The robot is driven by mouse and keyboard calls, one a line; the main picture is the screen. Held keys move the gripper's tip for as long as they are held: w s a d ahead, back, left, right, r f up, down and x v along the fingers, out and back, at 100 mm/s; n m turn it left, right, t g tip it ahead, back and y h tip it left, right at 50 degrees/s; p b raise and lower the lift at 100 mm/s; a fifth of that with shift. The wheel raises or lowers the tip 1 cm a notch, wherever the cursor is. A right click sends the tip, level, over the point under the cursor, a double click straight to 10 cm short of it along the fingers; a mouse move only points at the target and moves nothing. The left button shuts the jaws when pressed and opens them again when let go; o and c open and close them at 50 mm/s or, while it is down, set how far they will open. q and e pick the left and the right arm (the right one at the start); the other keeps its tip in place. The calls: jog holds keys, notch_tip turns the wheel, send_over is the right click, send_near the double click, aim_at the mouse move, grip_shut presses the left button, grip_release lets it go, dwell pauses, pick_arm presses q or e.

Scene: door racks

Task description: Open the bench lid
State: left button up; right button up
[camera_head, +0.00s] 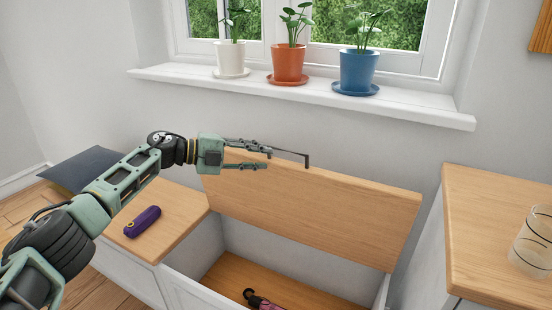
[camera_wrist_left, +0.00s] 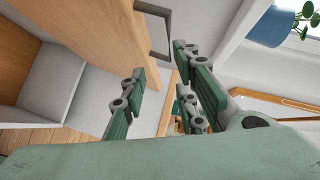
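The wooden bench lid (camera_head: 320,210) stands steeply raised over the open bench box (camera_head: 205,293). Its dark bracket-shaped handle (camera_head: 306,160) is at the lid's upper edge, and it also shows in the wrist view (camera_wrist_left: 166,43). My left gripper (camera_head: 266,158) is at the upper left of the lid, beside the handle. In the wrist view its fingers (camera_wrist_left: 160,62) are spread with an empty gap, and the handle lies just beyond the tips. I cannot tell whether a finger touches the lid. My right gripper is not in view.
A pink and black object (camera_head: 262,301) lies inside the box. A purple case (camera_head: 142,222) lies on the fixed bench top at left, near a dark cushion (camera_head: 80,168). Potted plants stand on the windowsill (camera_head: 420,112) above. A glass (camera_head: 533,245) stands on the right cabinet (camera_head: 480,225).

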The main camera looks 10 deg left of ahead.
pick_arm(q)
jog(key=shift+v, duration=2.15)
